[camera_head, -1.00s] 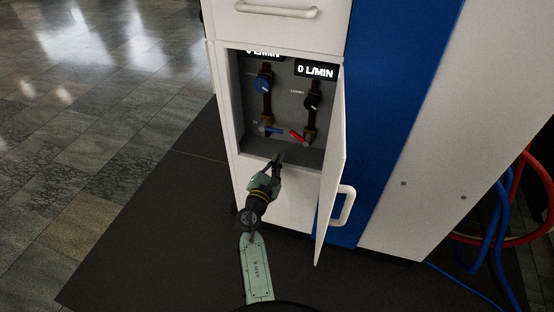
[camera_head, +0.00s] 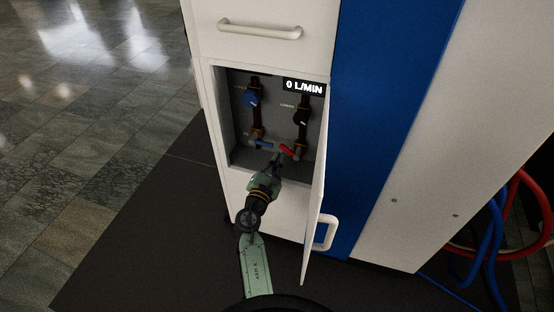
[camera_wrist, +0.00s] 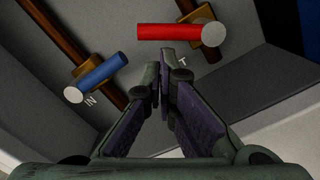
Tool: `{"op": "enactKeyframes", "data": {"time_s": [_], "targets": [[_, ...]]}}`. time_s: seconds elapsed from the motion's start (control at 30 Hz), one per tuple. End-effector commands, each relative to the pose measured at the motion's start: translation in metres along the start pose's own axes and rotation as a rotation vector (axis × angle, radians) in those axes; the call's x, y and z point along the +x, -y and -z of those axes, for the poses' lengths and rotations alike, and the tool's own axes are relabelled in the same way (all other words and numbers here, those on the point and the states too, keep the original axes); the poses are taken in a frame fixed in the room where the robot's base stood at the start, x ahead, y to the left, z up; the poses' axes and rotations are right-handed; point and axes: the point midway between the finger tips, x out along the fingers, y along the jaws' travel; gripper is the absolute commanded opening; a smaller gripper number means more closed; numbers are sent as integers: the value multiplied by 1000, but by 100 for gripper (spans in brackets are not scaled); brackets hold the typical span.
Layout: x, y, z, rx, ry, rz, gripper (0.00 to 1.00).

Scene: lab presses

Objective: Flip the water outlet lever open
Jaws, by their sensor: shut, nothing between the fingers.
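The red lever (camera_head: 287,151) is on the right pipe inside the open cabinet compartment. In the wrist view the red lever (camera_wrist: 168,32) lies sideways, its pivot at the right end; a partly hidden label ending in "T" is below it. The blue lever (camera_head: 263,145) is on the left pipe; in the wrist view the blue lever (camera_wrist: 98,77) sits beside an "IN" label. My gripper (camera_head: 278,158) is shut and empty, its tips just below the red lever. In the wrist view my gripper (camera_wrist: 163,58) points at the red lever's left half; I cannot tell whether they touch.
The open white door (camera_head: 315,200) with its handle stands close to the right of my arm. A blue knob (camera_head: 252,98) and a dark knob (camera_head: 301,116) sit above the levers. The display (camera_head: 304,86) reads 0 L/MIN. Hoses (camera_head: 490,240) hang at the far right.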

Motion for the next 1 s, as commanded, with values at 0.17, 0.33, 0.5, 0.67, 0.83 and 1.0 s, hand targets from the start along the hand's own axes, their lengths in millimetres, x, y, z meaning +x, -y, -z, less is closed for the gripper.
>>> {"op": "enactKeyframes", "data": {"time_s": [0.17, 0.33, 0.5, 0.67, 0.83, 1.0], "targets": [[0, -1, -2, 29, 1, 1, 0], [0, -2, -3, 59, 1, 2, 0], [0, -3, -4, 84, 1, 4, 0], [0, -4, -5, 111, 1, 6, 0], [1, -5, -7, 147, 1, 7, 0], [1, -6, -10, 185, 2, 9, 0]]}}
